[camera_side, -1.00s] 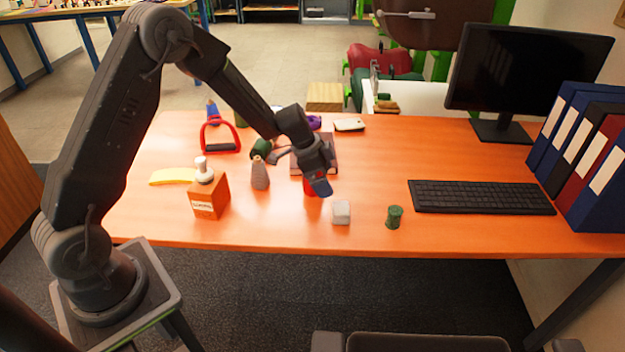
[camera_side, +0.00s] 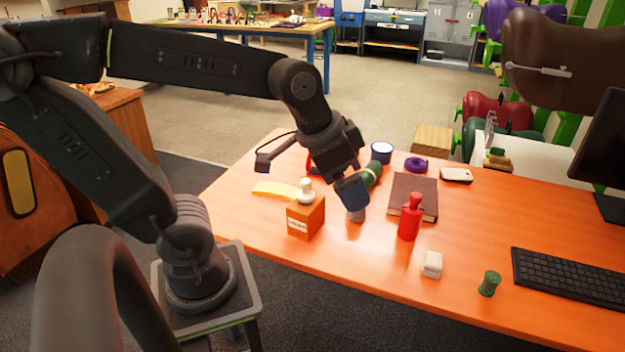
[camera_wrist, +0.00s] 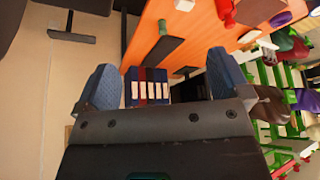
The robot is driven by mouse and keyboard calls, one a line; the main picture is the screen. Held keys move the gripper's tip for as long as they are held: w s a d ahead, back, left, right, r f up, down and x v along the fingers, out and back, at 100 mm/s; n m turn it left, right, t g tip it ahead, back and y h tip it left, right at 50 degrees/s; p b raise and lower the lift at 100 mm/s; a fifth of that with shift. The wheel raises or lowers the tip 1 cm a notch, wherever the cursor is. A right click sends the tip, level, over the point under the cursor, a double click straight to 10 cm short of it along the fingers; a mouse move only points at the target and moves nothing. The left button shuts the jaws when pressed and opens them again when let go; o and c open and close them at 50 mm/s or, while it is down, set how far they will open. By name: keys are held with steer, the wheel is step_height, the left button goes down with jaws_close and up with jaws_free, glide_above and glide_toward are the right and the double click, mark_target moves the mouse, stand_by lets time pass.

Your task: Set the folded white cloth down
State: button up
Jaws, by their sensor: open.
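Two white things could be the folded white cloth, and I cannot tell which is. One is a small white block-like piece (camera_side: 431,264) near the desk's front edge, between the red bottle and a green spool. The other is a flat white piece (camera_side: 456,174) at the back, beyond the brown book. Both stand apart from my gripper. My gripper (camera_side: 353,198) is left of the red bottle, in front of a grey bottle that it partly hides in the side view. In the wrist view my gripper (camera_wrist: 164,84) has its blue fingers wide apart, with nothing held between them.
The red bottle (camera_side: 410,218) stands by the brown book (camera_side: 414,192). An orange box (camera_side: 305,216) stands left of my gripper. The green spool (camera_side: 489,284) and keyboard (camera_side: 568,276) are at the right. Bare desk lies in front of the orange box and red bottle.

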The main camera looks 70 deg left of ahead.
steer(key=s, duration=0.1)
steer(key=s+n, duration=0.1)
steer(key=s, duration=0.1)
steer(key=s+a+n+y, duration=0.1)
steer(key=s, duration=0.1)
steer(key=shift+s+t, duration=0.1)
steer(key=shift+t, duration=0.3)
